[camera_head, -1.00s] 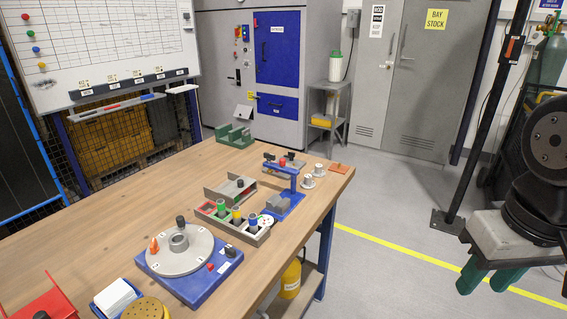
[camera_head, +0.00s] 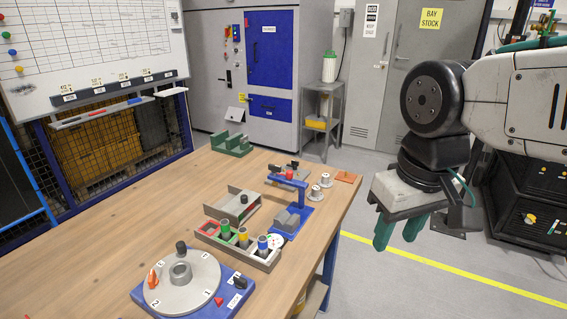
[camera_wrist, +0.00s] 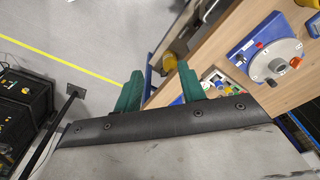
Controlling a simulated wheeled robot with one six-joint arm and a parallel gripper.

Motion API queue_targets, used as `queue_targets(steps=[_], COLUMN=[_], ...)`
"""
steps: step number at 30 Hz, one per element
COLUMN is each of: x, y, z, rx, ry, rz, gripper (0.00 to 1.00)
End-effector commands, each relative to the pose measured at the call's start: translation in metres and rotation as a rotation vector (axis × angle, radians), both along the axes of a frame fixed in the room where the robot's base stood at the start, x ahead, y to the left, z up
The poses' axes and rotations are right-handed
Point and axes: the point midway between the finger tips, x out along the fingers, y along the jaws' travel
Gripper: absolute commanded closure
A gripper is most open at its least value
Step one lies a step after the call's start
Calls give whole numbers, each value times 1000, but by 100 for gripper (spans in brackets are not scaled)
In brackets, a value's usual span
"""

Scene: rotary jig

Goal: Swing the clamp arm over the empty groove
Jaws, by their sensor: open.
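The clamp arm (camera_head: 286,181) is a blue bar on an upright blue post, with a red knob on it. It reaches left from the post, toward the back of its blue base. A grey grooved block (camera_head: 287,221) sits on that base at the front. The grooves are too small to tell which is empty. My gripper (camera_head: 397,232) has two green fingers held apart and empty. It hangs right of the bench edge, well clear of the clamp. In the wrist view my gripper (camera_wrist: 160,90) points toward floor and bench edge. I cannot make out the clamp there.
A rotary disc jig (camera_head: 181,284) stands at the bench's front, also in the wrist view (camera_wrist: 276,66). A tray (camera_head: 262,263) with coloured cylinders sits close beside the clamp. A grey open box (camera_head: 230,207), green block (camera_head: 232,146) and orange plate (camera_head: 346,177) lie around. Left bench is clear.

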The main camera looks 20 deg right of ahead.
Motion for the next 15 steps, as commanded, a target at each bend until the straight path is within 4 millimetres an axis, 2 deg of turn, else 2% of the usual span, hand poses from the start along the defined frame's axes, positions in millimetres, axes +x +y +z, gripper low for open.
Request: queue_targets(steps=[7, 12, 15], x=[86, 157, 199], y=[5, 11, 14], z=[32, 41, 39], rx=[-5, -10, -12], ry=[29, 48, 58], rz=[82, 146, 183], gripper=[60, 60, 60])
